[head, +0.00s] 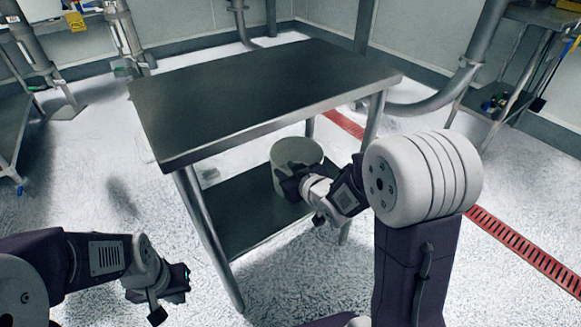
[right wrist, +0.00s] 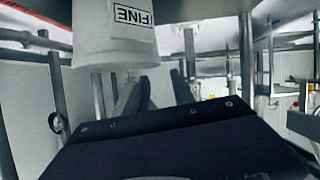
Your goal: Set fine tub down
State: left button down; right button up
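The fine tub (head: 297,152) is a pale round tub, upright at the right end of the table's lower shelf (head: 250,218). Its base is partly hidden by my right gripper, so I cannot tell whether it touches the shelf. In the right wrist view the tub (right wrist: 100,48) shows at the upper left with an upside-down FINE label. My right gripper (head: 289,182) is at the tub's near side. In the right wrist view its fingers (right wrist: 160,90) stand apart with a gap between them. My left gripper (head: 176,280) is low at the left, away from the table; its fingers are unclear.
The table's dark top (head: 260,95) is bare and overhangs the shelf. Metal legs (head: 208,240) stand at its corners. The shelf left of the tub looks clear. A red floor grate (head: 525,250) runs along the right. Other metal stands are at the sides.

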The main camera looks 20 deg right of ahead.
jog(key=s+d+f+m+g+h, duration=0.1)
jog(key=s+f+g, duration=0.4)
jog(key=s, duration=0.6)
jog(key=s+d+f+m+g+h, duration=0.2)
jog(key=s+f+g, duration=0.3)
jog(key=s, duration=0.6)
jog(key=shift+s+d+f+m+g, duration=0.3)
jog(key=shift+d+f+m+g, duration=0.1)
jog(key=shift+m+g, duration=0.45)
jog(key=shift+r, duration=0.1)
notch_tip(320, 180, up, 43)
jog(key=p, duration=4.3)
